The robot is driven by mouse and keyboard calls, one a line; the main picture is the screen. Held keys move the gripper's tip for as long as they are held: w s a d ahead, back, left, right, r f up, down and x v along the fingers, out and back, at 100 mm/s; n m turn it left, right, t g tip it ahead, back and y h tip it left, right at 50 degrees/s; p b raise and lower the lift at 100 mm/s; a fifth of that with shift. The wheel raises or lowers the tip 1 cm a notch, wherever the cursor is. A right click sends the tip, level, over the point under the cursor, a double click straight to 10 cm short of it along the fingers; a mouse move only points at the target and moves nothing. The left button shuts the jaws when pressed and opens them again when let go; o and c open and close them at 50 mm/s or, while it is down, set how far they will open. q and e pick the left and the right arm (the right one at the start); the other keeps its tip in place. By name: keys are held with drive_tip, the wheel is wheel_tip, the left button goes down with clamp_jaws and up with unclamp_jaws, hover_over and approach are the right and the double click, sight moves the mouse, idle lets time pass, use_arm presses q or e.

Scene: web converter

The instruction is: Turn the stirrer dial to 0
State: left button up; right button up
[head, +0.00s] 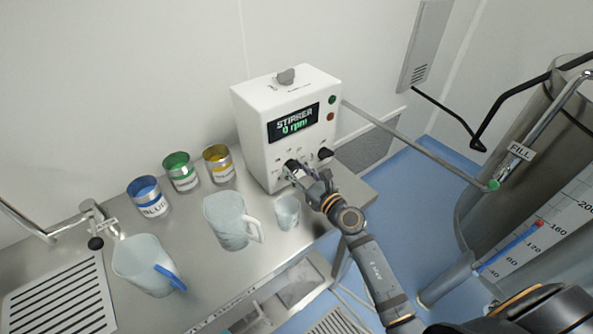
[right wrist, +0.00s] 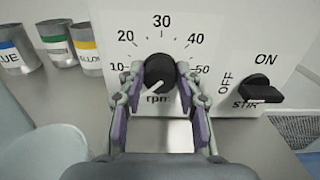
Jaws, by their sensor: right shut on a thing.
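The white stirrer box (head: 258,125) stands on the steel bench, and its display (head: 293,123) reads "STIRRER 0 rpm". In the right wrist view the black stirrer dial (right wrist: 160,73) sits under a scale marked 10 to 50. Its white pointer line points to the lower left, below the 10 mark. My right gripper (head: 303,176) is at the front of the box. In the right wrist view its fingers (right wrist: 161,88) are shut on the dial, one on each side. The 0 mark is not visible there. My left gripper is not in view.
A black STIR switch (right wrist: 258,90) sits right of the dial, close to the right finger. Several paint tins, including a green one (head: 181,171), stand left. A steel tank (head: 500,170) is at right.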

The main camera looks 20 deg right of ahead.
drive_tip(key=shift+f, duration=0.15)
drive_tip(key=o, duration=1.1)
drive_tip(key=shift+o, duration=0.2)
drive_tip(key=v, duration=0.7)
drive_tip(key=shift+s, duration=0.25)
drive_tip(key=shift+d, duration=0.1)
